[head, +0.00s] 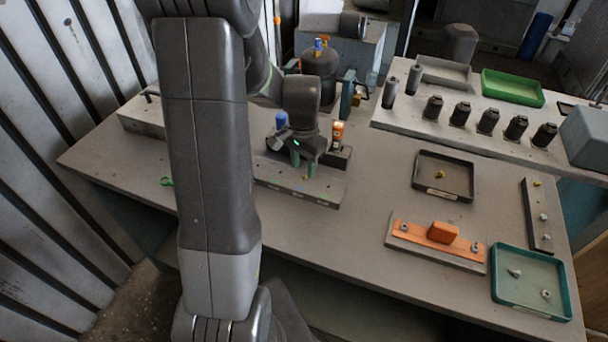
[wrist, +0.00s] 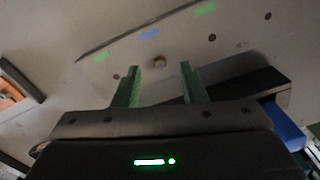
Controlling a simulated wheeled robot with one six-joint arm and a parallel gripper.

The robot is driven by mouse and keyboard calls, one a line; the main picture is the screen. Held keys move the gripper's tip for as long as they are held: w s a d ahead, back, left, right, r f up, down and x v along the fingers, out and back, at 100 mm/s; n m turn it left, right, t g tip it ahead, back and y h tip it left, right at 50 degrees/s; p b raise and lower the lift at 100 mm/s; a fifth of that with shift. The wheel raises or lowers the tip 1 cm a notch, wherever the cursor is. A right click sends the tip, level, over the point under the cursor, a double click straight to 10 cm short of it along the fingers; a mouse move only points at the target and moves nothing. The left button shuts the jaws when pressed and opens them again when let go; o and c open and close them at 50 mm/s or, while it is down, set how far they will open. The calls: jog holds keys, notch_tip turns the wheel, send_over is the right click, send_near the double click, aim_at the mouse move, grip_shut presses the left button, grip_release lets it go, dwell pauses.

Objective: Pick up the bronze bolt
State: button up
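My gripper (head: 303,168) has green fingers and points down over the grey block (head: 325,195) on the bench. In the wrist view the gripper (wrist: 158,84) is open, its fingers wide apart with nothing between them. A small brownish bolt (wrist: 160,62) sits on the block's face just beyond the fingertips, roughly centred between them and apart from them. Its exact colour is hard to tell there. In the head view another small bronze-gold bolt (head: 440,175) lies in the black tray (head: 431,194) to the right of my gripper.
An orange-topped fixture (head: 410,231), a teal tray (head: 505,290) with small parts and a dark rail (head: 540,222) with several bolts lie to the right. Bare bench lies between the block and the black tray.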

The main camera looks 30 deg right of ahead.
aim_at(304, 178)
jog(key=shift+f, duration=1.2)
jog(key=shift+f, duration=0.25)
jog(key=c, duration=0.8)
